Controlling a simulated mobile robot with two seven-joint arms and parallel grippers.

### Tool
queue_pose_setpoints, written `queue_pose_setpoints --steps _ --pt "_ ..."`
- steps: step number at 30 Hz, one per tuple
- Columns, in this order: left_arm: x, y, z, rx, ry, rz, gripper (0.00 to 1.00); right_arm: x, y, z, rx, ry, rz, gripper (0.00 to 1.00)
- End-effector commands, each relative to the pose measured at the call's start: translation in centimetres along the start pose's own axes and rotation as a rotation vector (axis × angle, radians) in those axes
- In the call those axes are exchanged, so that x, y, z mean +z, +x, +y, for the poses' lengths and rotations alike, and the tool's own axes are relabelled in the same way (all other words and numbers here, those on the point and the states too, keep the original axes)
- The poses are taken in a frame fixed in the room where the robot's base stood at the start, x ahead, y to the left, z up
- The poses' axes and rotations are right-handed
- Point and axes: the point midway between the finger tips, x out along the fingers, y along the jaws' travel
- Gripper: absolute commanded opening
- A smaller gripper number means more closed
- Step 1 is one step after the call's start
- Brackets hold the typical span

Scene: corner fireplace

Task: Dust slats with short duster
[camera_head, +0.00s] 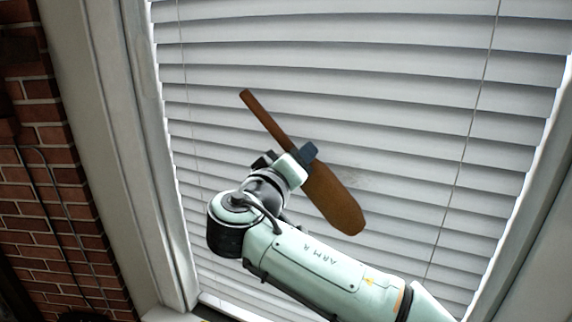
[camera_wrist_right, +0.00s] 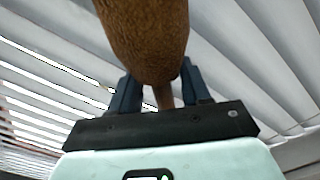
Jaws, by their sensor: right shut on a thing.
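The short duster (camera_head: 333,200) is brown, with a thin handle at upper left and a wide fuzzy head at lower right. My right gripper (camera_head: 309,152) is shut on it near where the handle meets the head. In the right wrist view the duster head (camera_wrist_right: 145,35) fills the top middle, in front of the gripper fingers (camera_wrist_right: 160,92). The white slats (camera_head: 400,110) of the window blind lie behind the duster. A faint grey smudge shows on the slats to the right of the duster. I cannot tell whether the head touches them. My left gripper is not in view.
A white window frame (camera_head: 115,150) stands at the left, beside a red brick wall (camera_head: 35,200). Another frame edge (camera_head: 530,200) is at the right. Thin cords (camera_head: 470,120) hang down the blind. A sill (camera_head: 175,314) shows at the bottom.

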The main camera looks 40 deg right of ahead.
Motion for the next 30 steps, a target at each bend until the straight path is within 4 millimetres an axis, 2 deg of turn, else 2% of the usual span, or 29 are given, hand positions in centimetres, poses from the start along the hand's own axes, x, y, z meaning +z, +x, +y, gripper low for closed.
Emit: queue_pose_setpoints --steps 3,10,21,30 --pt "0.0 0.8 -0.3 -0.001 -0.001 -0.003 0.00 1.0 0.1 0.7 0.004 0.001 -0.004 0.23" --pt "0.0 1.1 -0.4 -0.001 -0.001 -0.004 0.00 1.4 0.0 1.3 0.003 0.000 -0.004 0.23" --pt "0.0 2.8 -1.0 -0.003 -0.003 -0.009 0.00 3.5 -0.2 3.3 0.002 0.002 -0.002 0.23" --pt "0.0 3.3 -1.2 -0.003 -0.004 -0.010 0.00 4.3 -0.2 4.2 0.001 0.000 -0.001 0.23"
